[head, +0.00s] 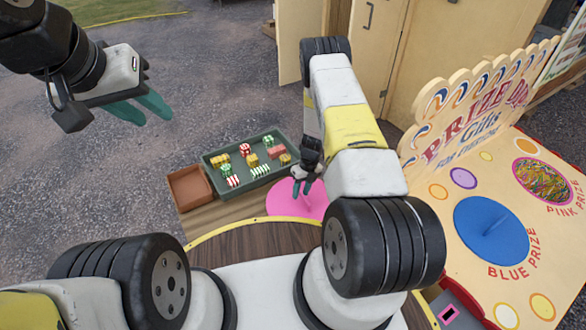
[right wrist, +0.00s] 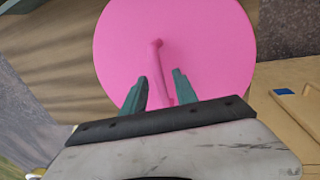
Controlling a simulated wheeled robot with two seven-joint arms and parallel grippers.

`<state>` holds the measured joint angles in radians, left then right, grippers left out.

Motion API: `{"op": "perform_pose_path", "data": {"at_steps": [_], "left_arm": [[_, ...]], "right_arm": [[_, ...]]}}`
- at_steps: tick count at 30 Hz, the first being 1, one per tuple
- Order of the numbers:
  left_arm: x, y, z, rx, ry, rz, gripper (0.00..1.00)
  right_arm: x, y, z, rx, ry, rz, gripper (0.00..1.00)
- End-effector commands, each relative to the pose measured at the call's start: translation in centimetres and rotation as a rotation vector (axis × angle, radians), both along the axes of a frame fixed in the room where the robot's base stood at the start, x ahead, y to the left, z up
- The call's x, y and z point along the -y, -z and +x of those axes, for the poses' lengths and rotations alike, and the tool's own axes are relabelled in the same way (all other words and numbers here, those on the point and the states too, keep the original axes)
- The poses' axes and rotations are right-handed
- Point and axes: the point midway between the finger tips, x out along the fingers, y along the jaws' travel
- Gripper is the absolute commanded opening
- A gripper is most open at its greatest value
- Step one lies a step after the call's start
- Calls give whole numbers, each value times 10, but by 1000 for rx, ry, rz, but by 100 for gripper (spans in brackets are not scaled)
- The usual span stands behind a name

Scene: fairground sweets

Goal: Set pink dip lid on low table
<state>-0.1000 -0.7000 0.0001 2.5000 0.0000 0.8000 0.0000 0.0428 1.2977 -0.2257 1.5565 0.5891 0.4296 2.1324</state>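The pink dip lid (head: 285,201) is a flat round disc with a thin upright handle, over the low wooden table (head: 212,219) just in front of the green tray. The lid fills the upper middle of the right wrist view (right wrist: 215,45). My right gripper (head: 306,184) is above it, with its fingers on either side of the handle (right wrist: 160,70). A narrow gap shows between handle and fingers. Whether the lid touches the tabletop is hard to tell. My left gripper (head: 154,116) is raised at upper left over the ground, open and empty.
A green tray (head: 208,172) of small sweets and a brown box (head: 189,188) stand behind the lid. At right, the prize counter (head: 447,187) has a blue lid (head: 480,228) and an uncovered pink-prize tub of sprinkles (head: 543,180). A round wooden tabletop (head: 250,241) is nearest me.

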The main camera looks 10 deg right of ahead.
Motion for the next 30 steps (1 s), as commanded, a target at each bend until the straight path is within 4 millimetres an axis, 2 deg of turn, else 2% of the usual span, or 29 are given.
{"op": "perform_pose_path", "data": {"at_steps": [9,13,20,22,23,26,30], "left_arm": [[0,0,0,0,0,0,33],[0,0,0,0,0,0,33],[0,0,0,0,0,0,33],[0,0,0,0,0,0,33],[0,0,0,0,0,0,33],[0,0,0,0,0,0,33],[0,0,0,0,0,0,33]], "right_arm": [[12,-67,6,4,0,-1,35],[16,-89,7,3,-1,-1,35],[19,-113,8,8,-15,3,35],[17,-131,12,32,-60,14,35],[15,-142,14,48,-93,21,35],[7,-193,19,124,-252,44,35],[-6,-281,14,264,-565,66,35]]}}
